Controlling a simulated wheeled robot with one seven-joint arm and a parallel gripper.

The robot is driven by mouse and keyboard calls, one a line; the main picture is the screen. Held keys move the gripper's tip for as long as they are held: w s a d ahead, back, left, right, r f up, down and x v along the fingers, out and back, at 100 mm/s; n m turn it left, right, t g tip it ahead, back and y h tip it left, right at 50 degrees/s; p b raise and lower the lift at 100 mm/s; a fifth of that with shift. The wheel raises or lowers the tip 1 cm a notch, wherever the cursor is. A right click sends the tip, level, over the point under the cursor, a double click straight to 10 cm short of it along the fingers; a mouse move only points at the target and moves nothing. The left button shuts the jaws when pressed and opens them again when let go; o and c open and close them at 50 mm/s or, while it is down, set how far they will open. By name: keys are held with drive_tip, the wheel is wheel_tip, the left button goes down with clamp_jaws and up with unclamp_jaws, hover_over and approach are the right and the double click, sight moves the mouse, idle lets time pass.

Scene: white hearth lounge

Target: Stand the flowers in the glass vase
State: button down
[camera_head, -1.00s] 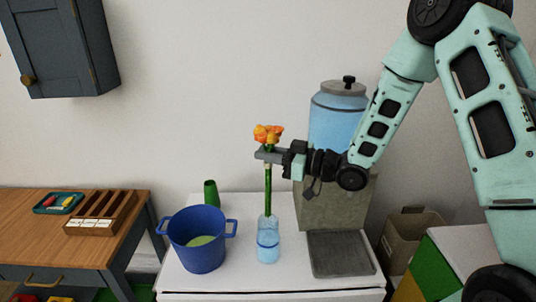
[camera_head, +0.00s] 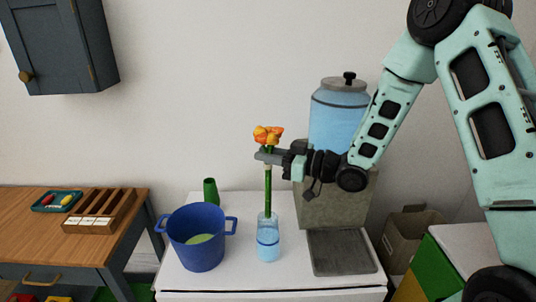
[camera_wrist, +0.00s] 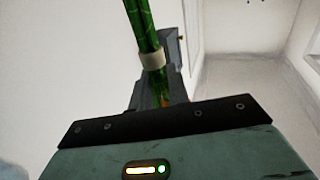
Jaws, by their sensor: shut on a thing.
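The flowers (camera_head: 267,134) have orange and yellow heads and long green stems tied with a pale band. My gripper (camera_head: 266,156) is shut on the stems just below the heads and holds them upright. In the wrist view, the green stems (camera_wrist: 142,22) and the pale band (camera_wrist: 152,58) show at my gripper (camera_wrist: 160,85). The glass vase (camera_head: 268,243) stands on the white cabinet top, directly below the flowers. It is clear and bluish with a dark blue band. The lower stem ends appear at or just inside its mouth; the exact depth is hard to tell.
A blue pot (camera_head: 197,238) stands close left of the vase, with a green cup (camera_head: 210,191) behind it. A drinks dispenser (camera_head: 336,190) with a grey tray (camera_head: 342,252) stands to the right. A wooden table (camera_head: 60,238) is at far left.

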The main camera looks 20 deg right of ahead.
drive_tip(key=shift+f+b, duration=4.5)
drive_tip(key=shift+f, duration=0.8)
drive_tip(key=c, duration=1.3)
unclamp_jaws()
drive_tip(key=shift+o, duration=0.2)
drive_tip(key=b+v, duration=0.3)
drive_tip(key=v, duration=1.4)
drive_tip(key=shift+d, duration=0.25)
drive_tip(key=shift+s, duration=0.1)
